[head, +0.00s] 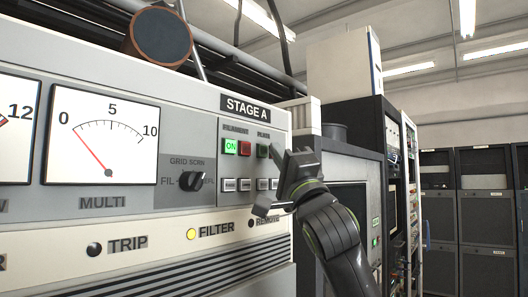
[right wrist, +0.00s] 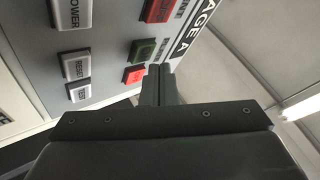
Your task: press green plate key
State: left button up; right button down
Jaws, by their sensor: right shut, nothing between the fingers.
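The green plate key (head: 262,150) is a dark green, unlit square under the PLATE label on the STAGE A panel. In the right wrist view the green plate key (right wrist: 143,50) lies just left of and above the fingertips. My right gripper (head: 276,152) is shut and empty, close in front of the panel just right of the green key; it also shows in the right wrist view (right wrist: 159,68). Whether it touches the panel I cannot tell. A red key (right wrist: 133,75) beside the green one is hidden behind the gripper in the head view. My left gripper is out of view.
The filament pair, a lit green ON key (head: 231,146) and a red key (head: 245,148), is left of the plate key. White keys (head: 229,185) sit below. A selector knob (head: 191,181) and MULTI meter (head: 101,140) are further left. Racks (head: 345,150) stand right.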

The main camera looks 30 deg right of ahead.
jog(key=shift+w, duration=0.1)
jog(key=shift+w+a, duration=0.2)
jog(key=shift+w, duration=0.1)
jog(key=shift+w+a, duration=0.1)
jog(key=shift+w, duration=0.2)
dwell(1.0)
jog(key=shift+b, duration=0.3)
jog(key=shift+s+d+b, duration=0.3)
jog(key=shift+s+b, duration=0.2)
jog(key=shift+s, duration=0.2)
